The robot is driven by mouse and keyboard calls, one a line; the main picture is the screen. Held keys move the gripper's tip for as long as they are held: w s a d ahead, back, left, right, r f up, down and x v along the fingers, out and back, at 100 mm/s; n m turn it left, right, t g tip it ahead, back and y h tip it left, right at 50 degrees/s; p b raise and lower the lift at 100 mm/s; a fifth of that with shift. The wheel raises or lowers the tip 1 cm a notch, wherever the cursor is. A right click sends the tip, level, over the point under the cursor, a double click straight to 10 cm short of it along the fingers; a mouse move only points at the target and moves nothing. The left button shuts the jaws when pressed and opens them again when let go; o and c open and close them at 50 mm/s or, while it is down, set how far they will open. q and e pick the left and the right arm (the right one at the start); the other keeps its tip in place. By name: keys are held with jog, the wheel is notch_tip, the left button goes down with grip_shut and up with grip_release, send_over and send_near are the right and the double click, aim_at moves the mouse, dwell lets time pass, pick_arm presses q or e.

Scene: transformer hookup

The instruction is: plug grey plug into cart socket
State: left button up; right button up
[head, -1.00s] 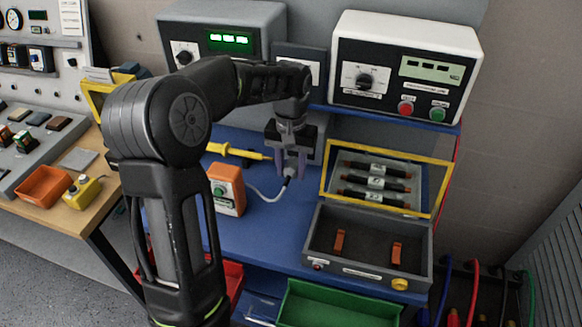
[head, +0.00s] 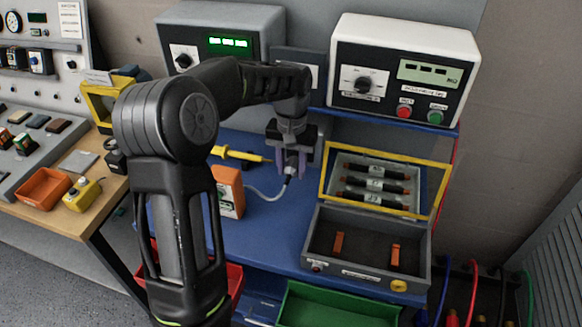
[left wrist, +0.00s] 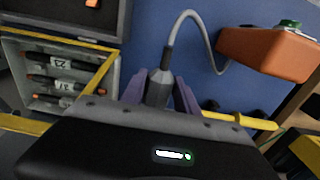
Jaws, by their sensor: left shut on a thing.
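The grey plug (left wrist: 158,86) is held between the purple fingers of my left gripper (left wrist: 160,92), with its grey cable curving up and across to the orange box. In the head view my left gripper (head: 291,163) is above the blue cart top, and the plug (head: 290,171) shows between its fingers. The cable (head: 262,194) runs left to the orange box (head: 228,191) on the cart. The cart socket cannot be made out in either view. My right gripper is not in view.
An open grey case (head: 425,262) with a yellow-rimmed lid (head: 333,148) stands right of the gripper. A yellow probe (head: 238,155) lies behind the orange box. Two instruments (head: 466,95) stand at the back. A green bin (head: 335,308) is at the front.

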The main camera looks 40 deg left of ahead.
pick_arm(q)
jog(key=shift+w+a+p, duration=0.35)
jog(key=shift+w+p, duration=0.15)
jog(key=shift+w, duration=0.35)
jog(key=o, duration=1.3)
jog(key=shift+o, duration=0.7)
jog(key=shift+o, duration=0.7)
jog(key=shift+r, duration=0.1)
